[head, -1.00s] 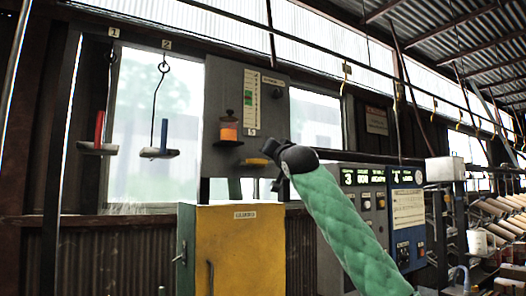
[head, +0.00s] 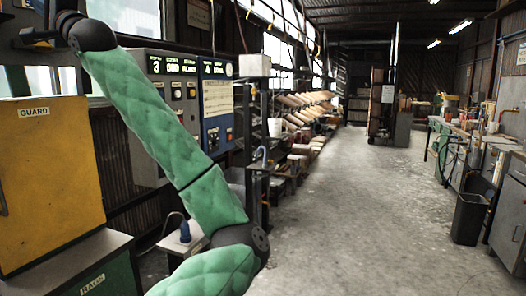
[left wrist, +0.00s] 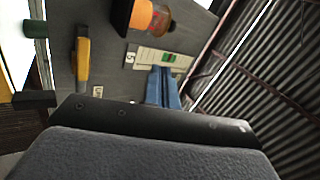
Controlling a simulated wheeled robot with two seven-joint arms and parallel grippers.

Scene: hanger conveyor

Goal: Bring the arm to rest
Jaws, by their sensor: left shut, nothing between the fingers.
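My left arm in its green padded sleeve rises from the bottom middle of the head view to the upper left. Its dark wrist and left gripper (head: 32,36) are at the upper left edge, small and partly cut off. In the left wrist view the left gripper's blue fingers (left wrist: 163,88) are together, with nothing between them, in front of the grey wall panel (left wrist: 190,28). My right gripper is not in view.
The yellow guard cabinet (head: 50,185) stands at left. Control boxes (head: 217,105) are behind the arm. A bottle with an orange label (left wrist: 150,17) and a yellow handle (left wrist: 82,62) are near the fingers. Open concrete floor (head: 350,220) lies to the right.

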